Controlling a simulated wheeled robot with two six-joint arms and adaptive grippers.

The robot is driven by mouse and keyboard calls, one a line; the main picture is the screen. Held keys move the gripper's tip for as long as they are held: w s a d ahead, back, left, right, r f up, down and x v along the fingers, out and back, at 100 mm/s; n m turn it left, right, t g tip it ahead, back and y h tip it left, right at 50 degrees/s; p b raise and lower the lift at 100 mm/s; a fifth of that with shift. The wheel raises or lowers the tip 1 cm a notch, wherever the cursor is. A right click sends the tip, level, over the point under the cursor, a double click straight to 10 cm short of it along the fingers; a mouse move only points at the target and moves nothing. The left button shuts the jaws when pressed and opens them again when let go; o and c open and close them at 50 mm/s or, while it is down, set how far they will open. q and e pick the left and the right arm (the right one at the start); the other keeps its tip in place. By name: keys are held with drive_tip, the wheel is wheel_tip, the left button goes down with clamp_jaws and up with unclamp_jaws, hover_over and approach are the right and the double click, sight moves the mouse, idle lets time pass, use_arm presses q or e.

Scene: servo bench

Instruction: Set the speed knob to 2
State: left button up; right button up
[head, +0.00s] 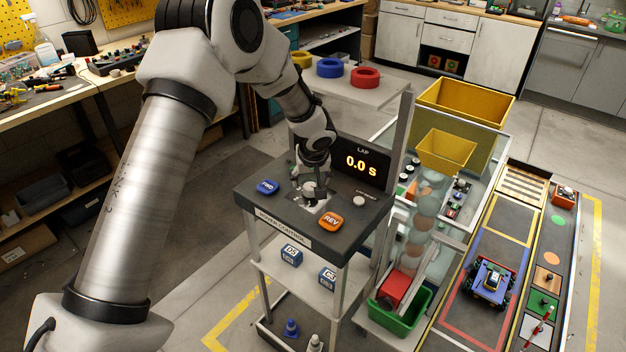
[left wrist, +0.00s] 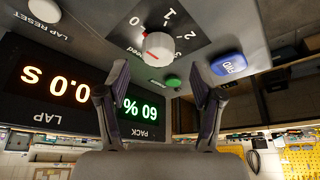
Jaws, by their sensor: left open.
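The speed knob (left wrist: 159,47) is a round white knob with a red mark, on a dark dial plate (left wrist: 198,18) with numbers around it, 1, 2 and 3 among them. The exact number that the red mark points to is hard to tell. My left gripper (left wrist: 158,88) is open, its two fingers apart, with the knob beyond and between them in the left wrist view. In the head view the left gripper (head: 309,194) hangs over the console top at the knob, partly hiding the dial. My right gripper is not in view.
On the console (head: 252,212) are a blue FWD button (head: 267,187), an orange REV button (head: 331,221), a white lap reset button (head: 358,201) and a green button (left wrist: 172,80). The lap display (head: 361,165) stands behind, reading 0.0 s. A pack display (left wrist: 141,111) reads 60 %.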

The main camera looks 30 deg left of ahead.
sight(310, 187)
use_arm(q)
drive_tip(key=x, duration=0.4)
drive_tip(key=shift+w+a+f, duration=0.15)
drive_tip(key=shift+w+f, duration=0.1)
drive_tip(key=shift+w, duration=0.2)
drive_tip(key=shift+s+r, duration=0.25)
drive_tip(key=shift+s, duration=0.05)
drive_tip(key=shift+c, duration=1.4)
drive_tip(key=c, duration=0.9)
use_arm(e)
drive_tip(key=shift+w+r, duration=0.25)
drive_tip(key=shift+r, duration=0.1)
